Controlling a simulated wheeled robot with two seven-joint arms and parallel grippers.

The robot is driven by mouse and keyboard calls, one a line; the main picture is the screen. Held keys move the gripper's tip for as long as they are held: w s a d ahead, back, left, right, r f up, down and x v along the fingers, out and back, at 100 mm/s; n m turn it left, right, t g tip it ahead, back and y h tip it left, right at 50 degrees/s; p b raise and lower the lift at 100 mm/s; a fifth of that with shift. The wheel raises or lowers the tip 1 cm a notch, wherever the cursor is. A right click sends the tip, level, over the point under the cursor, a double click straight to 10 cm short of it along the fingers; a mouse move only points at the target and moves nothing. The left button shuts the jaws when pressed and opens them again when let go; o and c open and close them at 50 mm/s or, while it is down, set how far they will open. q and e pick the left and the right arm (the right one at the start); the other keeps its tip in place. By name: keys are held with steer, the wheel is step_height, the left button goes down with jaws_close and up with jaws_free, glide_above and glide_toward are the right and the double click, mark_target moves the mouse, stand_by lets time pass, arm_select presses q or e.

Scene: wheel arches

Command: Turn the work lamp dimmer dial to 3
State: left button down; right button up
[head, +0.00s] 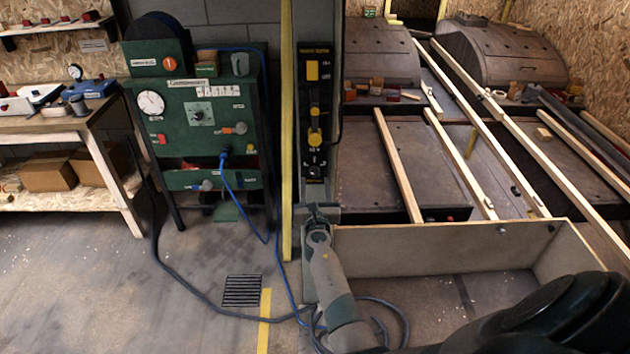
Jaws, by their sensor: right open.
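A tall narrow black panel (301,100) is fixed to the post in the middle of the head view. It carries a yellow switch (312,71), yellow controls (315,137) and, near its bottom, a small dark dial (315,168) with pale marks around it. A second dial (198,116) on a pale square plate is on the green cabinet to the left. The lettering is too small to tell which is the lamp dimmer, or either setting. My right gripper (322,210) is open and empty, just below the black panel in the picture. My left gripper is not in view.
The green cabinet (185,140) has a gauge, knobs and a blue hose. A yellow upright strip (287,130) stands left of the panel. A low wooden-walled box (450,249) with timber rails behind it fills the right. Cables lie on the floor; left floor is mostly clear.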

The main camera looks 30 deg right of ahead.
mark_target(315, 175)
steer(key=shift+b+x, duration=0.75)
steer(key=shift+x, duration=1.55)
steer(key=shift+c, duration=0.7)
steer(key=c, duration=0.9)
